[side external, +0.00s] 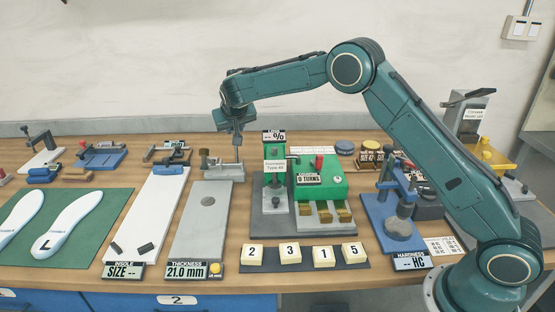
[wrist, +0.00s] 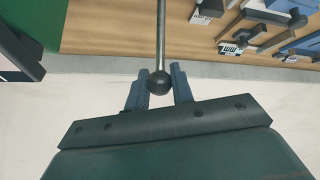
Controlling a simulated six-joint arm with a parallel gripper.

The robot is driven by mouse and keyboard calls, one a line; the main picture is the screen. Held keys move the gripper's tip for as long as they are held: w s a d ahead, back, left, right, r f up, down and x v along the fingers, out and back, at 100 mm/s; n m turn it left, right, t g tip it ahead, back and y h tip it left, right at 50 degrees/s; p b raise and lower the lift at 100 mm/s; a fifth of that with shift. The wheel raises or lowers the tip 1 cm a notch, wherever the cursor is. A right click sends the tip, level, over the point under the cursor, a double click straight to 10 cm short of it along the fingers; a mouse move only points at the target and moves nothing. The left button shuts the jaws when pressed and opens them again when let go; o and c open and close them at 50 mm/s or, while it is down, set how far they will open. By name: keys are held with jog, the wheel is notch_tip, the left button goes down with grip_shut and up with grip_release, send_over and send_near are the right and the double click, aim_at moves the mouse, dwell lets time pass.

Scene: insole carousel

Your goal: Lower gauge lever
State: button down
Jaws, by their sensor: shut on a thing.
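The gauge lever is a thin metal rod (wrist: 161,38) with a black ball knob (wrist: 158,83) at its end. My gripper (wrist: 160,86) is shut on this knob, with one blue finger on each side of it. In the side external view my gripper (side external: 237,144) points down above the thickness gauge (side external: 226,173), a grey block at the back of a long grey plate (side external: 198,225). The lever stands roughly upright there, its top hidden by the fingers. The thickness display (side external: 186,270) reads 21.0 mm.
The white insole sizing board (side external: 150,215) lies left of the gauge. A green box (side external: 322,185) with a red knob and a grey column stands close on the right. Numbered blocks (side external: 289,252) lie in front. The wall rises behind the bench.

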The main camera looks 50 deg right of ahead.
jog(key=s+a+f+t+h, duration=0.1)
jog(key=s+a+t+h, duration=0.3)
jog(key=s+a+t, duration=0.1)
jog(key=shift+s+a+f, duration=0.25)
jog(key=shift+s+a, duration=0.1)
jog(key=shift+a, duration=0.05)
dwell(0.4)
dwell(0.4)
jog(key=c, duration=1.2)
grip_release()
jog(key=shift+c, duration=0.2)
jog(key=shift+s, duration=0.1)
jog(key=v, duration=1.3)
jog(key=shift+s+a, duration=0.2)
jog(key=shift+a, duration=0.15)
